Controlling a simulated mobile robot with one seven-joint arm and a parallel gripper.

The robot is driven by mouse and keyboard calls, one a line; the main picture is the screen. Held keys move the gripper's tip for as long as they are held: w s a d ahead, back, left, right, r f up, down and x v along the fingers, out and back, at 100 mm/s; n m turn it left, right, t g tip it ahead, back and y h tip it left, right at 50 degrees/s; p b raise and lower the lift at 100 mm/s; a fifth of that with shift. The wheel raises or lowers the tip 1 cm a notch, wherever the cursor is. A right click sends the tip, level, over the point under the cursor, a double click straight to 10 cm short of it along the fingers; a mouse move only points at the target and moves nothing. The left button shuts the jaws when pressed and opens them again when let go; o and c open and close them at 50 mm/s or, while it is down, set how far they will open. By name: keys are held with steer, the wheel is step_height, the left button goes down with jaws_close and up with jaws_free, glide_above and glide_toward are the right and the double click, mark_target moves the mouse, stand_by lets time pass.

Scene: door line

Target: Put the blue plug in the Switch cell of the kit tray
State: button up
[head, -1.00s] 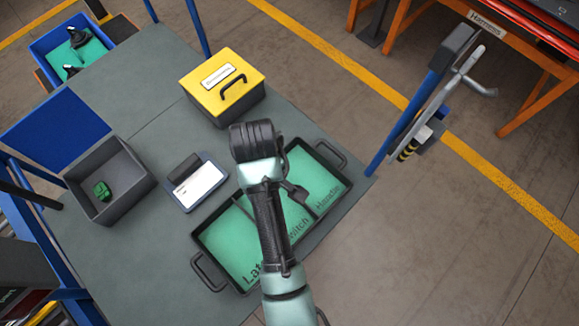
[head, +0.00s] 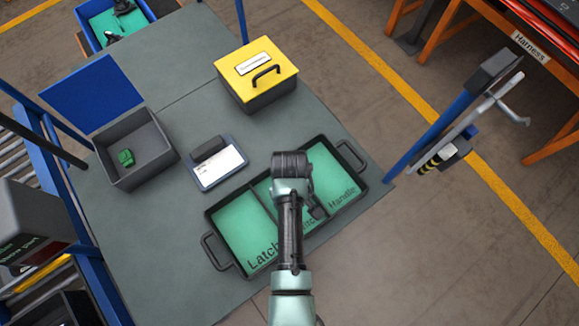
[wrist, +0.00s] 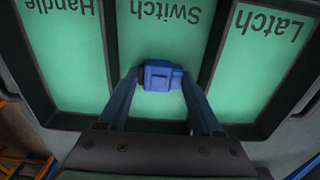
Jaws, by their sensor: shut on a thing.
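The blue plug (wrist: 162,76) is between the fingers of my gripper (wrist: 160,80) in the wrist view, and the gripper is shut on it. The plug shows over the green floor of the Switch cell (wrist: 160,40), near one end of it. I cannot tell whether it touches the floor. The dark kit tray (head: 222,240) has three cells, marked Latch, Switch and Handle. In the head view my gripper (head: 291,163) is over the tray's far part, and my arm covers much of the Switch cell. The plug is hidden there.
A grey bin (head: 135,180) with a green part (head: 126,158) stands at left. A label stand (head: 217,165) and a yellow-lidded box (head: 257,95) stand behind the tray. A blue post (head: 425,130) rises by the table's right corner.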

steer(key=shift+f, duration=0.15)
steer(key=o, duration=1.3)
steer(key=shift+o, duration=0.2)
